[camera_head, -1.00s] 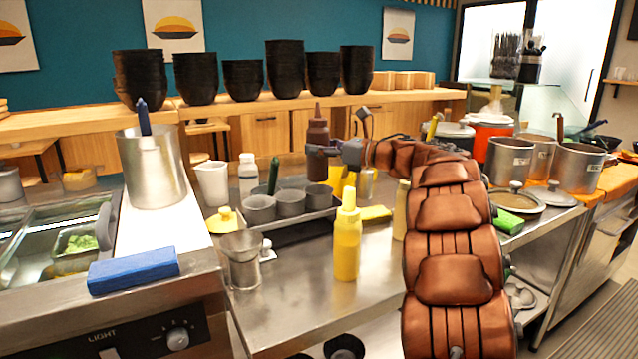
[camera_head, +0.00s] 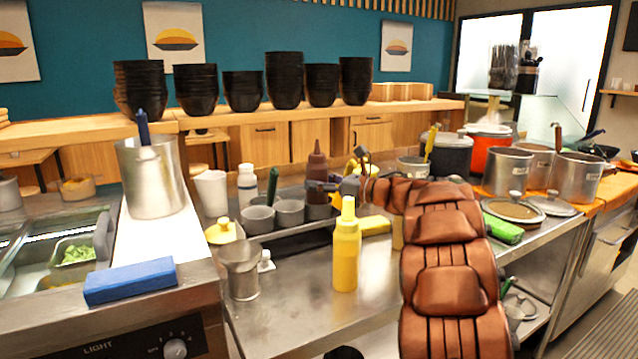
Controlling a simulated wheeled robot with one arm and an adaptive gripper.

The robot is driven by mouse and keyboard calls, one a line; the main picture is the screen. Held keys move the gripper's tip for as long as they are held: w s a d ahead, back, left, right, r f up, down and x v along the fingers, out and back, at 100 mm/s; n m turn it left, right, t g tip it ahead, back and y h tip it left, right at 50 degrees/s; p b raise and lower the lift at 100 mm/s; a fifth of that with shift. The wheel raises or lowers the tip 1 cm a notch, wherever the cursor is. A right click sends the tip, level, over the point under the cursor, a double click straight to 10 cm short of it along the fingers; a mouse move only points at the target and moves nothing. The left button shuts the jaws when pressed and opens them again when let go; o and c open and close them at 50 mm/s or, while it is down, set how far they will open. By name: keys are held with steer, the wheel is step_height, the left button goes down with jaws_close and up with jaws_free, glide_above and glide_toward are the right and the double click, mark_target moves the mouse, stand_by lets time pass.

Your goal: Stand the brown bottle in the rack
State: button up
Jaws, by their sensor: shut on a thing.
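The brown bottle (camera_head: 317,166), with a pointed nozzle, is upright over the right end of the rack. My gripper (camera_head: 322,187) reaches in from the right and is shut on the bottle's body. The rack (camera_head: 292,238) is a dark tray with several round grey cups, on the steel counter. The bottle's lower end is at the rightmost cup (camera_head: 318,210). I cannot tell whether it is inside that cup or just above it. My gripper partly hides the bottle's body.
A yellow bottle (camera_head: 346,250) stands in front of the rack, near my arm. A white bottle (camera_head: 247,184) and a white jug (camera_head: 211,192) stand behind its left end. A metal cup (camera_head: 241,270) is at front left.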

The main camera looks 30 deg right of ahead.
steer(key=o, duration=0.8)
steer(key=shift+r+p, duration=0.15)
steer(key=shift+p, duration=0.2)
steer(key=b+v, duration=0.1)
steer(key=v, duration=1.1)
